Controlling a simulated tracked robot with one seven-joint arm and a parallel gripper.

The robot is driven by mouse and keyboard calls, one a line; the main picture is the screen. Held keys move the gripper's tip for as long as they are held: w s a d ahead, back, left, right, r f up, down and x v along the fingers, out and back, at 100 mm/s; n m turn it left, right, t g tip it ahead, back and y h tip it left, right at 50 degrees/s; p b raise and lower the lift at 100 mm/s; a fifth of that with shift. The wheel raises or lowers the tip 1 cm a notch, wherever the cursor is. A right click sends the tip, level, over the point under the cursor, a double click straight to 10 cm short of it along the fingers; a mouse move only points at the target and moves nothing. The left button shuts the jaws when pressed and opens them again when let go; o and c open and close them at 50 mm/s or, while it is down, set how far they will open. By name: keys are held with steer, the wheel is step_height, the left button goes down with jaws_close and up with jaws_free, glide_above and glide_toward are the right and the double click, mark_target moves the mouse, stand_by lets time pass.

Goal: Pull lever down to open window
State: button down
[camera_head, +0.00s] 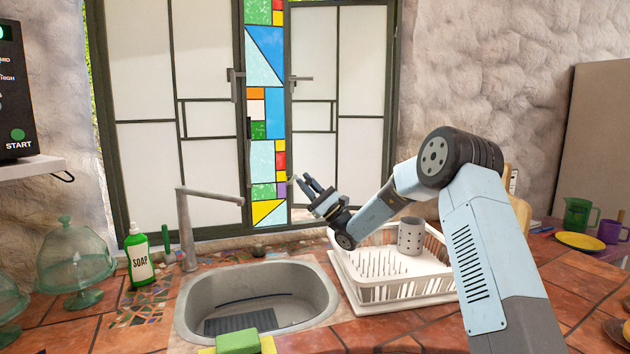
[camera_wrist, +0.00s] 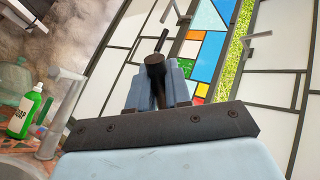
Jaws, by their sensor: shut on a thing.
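A tall window with dark frames and white panes fills the back wall. Its left lever handle (camera_head: 236,80) and right lever handle (camera_head: 300,79) sit either side of a stained-glass strip (camera_head: 266,130). Both handles show in the wrist view, left (camera_wrist: 180,14) and right (camera_wrist: 255,40). I cannot tell whether this rod is joined to the window.
A sink (camera_head: 255,296) with a grey tap (camera_head: 183,225) lies below the window. A white dish rack (camera_head: 398,290) holding a grey cup (camera_head: 411,236) stands under my arm. A green soap bottle (camera_head: 138,258) and glass dome (camera_head: 75,258) are at left.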

steer(key=shift+s+a+f, duration=0.15)
steer(key=shift+f, duration=0.15)
steer(key=shift+s+f, duration=0.1)
steer(key=c, duration=1.4)
jaws_free()
steer(key=shift+o, duration=0.8)
steer(key=s+d+f, duration=0.1)
steer(key=s+d, duration=0.1)
steer(key=d, duration=0.5)
steer(key=s+d+f, duration=0.2)
steer(key=s+d, duration=0.1)
steer(key=d, duration=0.5)
steer(key=shift+f, duration=0.25)
